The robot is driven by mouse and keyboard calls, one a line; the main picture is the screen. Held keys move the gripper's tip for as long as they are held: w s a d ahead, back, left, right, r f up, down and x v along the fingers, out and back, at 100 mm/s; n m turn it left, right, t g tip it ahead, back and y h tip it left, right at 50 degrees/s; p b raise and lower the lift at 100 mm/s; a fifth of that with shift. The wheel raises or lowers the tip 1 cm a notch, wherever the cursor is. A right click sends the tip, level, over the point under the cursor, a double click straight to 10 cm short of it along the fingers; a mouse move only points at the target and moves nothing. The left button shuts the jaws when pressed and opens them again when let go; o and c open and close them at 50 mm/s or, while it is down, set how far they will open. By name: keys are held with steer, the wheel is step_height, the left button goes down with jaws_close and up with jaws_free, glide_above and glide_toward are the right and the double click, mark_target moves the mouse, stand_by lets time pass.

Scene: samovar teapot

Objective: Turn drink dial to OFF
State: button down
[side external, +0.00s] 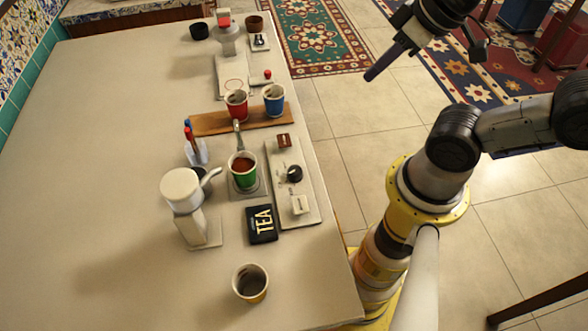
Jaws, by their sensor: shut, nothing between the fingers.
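A black round dial (294,174) sits on a long pale panel (284,206) near the table's right edge. A brown square piece (284,141) is above it on the panel and a cream square piece (299,204) below it. The dial's markings are too small to read, so its setting cannot be told. My gripper (372,74) is at the upper right, out over the floor and well apart from the dial. Its fingers are together and empty, pointing down and left.
A green cup (243,168) stands left of the panel under a spout. A white pot on a stand (182,190), a black TEA packet (262,224) and a yellow cup (250,284) are nearby. Red (236,104) and blue (274,100) cups are on a wooden board (208,123).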

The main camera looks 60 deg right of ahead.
steer(key=c, duration=1.5)
jaws_free()
steer(key=shift+c, duration=0.2)
steer(key=o, duration=0.5)
steer(key=shift+m, duration=0.3)
steer(key=shift+o, duration=1.1)
steer(key=shift+w+r+m, duration=0.2)
steer(key=shift+m, duration=0.2)
steer(key=o, duration=0.4)
steer(key=shift+w+a+r+m, duration=0.1)
steer(key=shift+w+a+m, duration=0.05)
steer(key=shift+w+m, duration=0.45)
steer(key=shift+w+a+r+m, duration=0.1)
steer(key=shift+w+m, duration=0.45)
steer(key=shift+m, duration=0.05)
steer(key=m+g, duration=0.2)
steer(key=g, duration=0.4)
glide_above(295, 170)
step_height(295, 170, down, 12)
step_height(295, 170, down, 13)
steer(key=shift+f, duration=0.1)
steer(key=shift+c, duration=0.2)
